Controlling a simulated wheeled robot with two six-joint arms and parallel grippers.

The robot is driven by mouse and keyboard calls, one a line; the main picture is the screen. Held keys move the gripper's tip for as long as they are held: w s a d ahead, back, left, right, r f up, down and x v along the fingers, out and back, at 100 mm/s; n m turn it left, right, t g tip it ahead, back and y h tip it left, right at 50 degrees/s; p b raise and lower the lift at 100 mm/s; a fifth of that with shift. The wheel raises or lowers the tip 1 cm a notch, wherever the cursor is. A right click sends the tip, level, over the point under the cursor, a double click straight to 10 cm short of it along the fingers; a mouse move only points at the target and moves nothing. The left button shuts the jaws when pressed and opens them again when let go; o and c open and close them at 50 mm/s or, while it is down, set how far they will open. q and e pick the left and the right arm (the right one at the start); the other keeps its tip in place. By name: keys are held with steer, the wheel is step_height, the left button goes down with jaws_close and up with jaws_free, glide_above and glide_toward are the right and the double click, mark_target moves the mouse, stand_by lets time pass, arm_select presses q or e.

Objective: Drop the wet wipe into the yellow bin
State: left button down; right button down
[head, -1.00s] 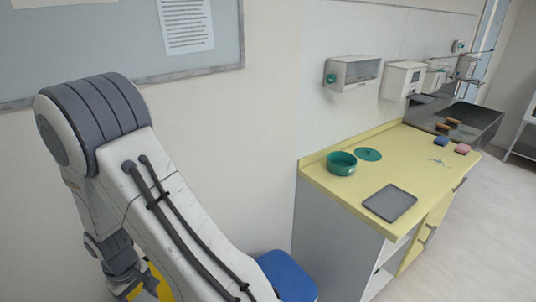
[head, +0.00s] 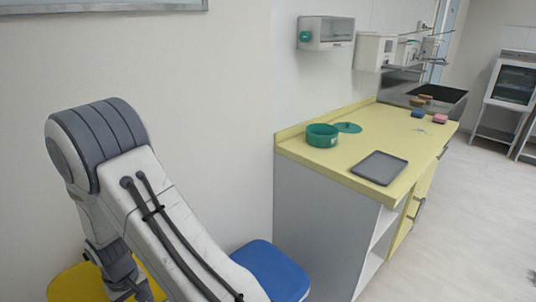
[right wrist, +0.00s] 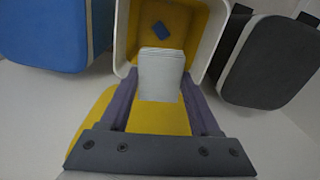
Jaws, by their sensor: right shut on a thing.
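In the right wrist view, the wet wipe (right wrist: 161,62) is a pale, flat folded sheet. My right gripper (right wrist: 161,80) is shut on it, one purple finger at each side. The wipe's far end overlaps the mouth of the yellow bin (right wrist: 205,22), which has a pale rim and yellow inside. A small blue item (right wrist: 161,31) lies in the bin. A yellow surface also shows below the wipe. In the head view, part of the yellow bin (head: 70,284) shows at lower left, behind my arm. My left gripper is not in view.
A blue bin (right wrist: 45,30) and a dark bin (right wrist: 270,60) flank the yellow one in the right wrist view. In the head view, a yellow-topped counter (head: 320,165) holds a green bowl (head: 322,137) and a grey tray (head: 379,168). The floor at right is clear.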

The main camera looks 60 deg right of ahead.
step_height(320, 180, down, 26)
steer(key=w+m+b, duration=0.1)
steer(key=w+b, duration=0.1)
steer(key=b, duration=2)
steer(key=shift+w, duration=0.15)
steer(key=shift+r, duration=0.1)
steer(key=shift+c, duration=0.2)
jaws_free()
step_height(320, 180, up, 10)
steer(key=p, duration=0.3)
steer(key=shift+r+p, duration=0.25)
steer(key=shift+p, duration=0.15)
